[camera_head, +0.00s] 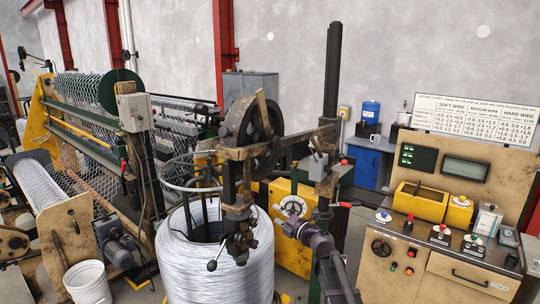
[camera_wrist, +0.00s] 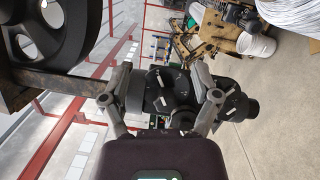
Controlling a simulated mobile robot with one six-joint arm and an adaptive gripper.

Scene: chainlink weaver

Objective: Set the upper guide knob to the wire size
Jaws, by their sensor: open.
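The brown wire-guide assembly (camera_head: 240,185) hangs from the arm over the wire coil. It carries dark knobs (camera_head: 240,250) and a ball-ended lever (camera_head: 212,265) low down; I cannot tell which part is the upper guide knob, and no size marks are legible. My gripper (camera_head: 288,215) is right of the assembly, apart from it as far as I can see. In the wrist view my gripper (camera_wrist: 163,78) shows its grey fingers spread apart, with nothing clearly held between them. A sign (camera_head: 475,118) with a wire table stands at the right; its numbers are too small to read surely.
A large silver wire coil (camera_head: 215,275) stands below the guide. A dark wheel (camera_head: 252,122) sits above it and looms close in the wrist view (camera_wrist: 45,30). A control bench (camera_head: 395,235) is at the right, a white bucket (camera_head: 88,282) at the lower left.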

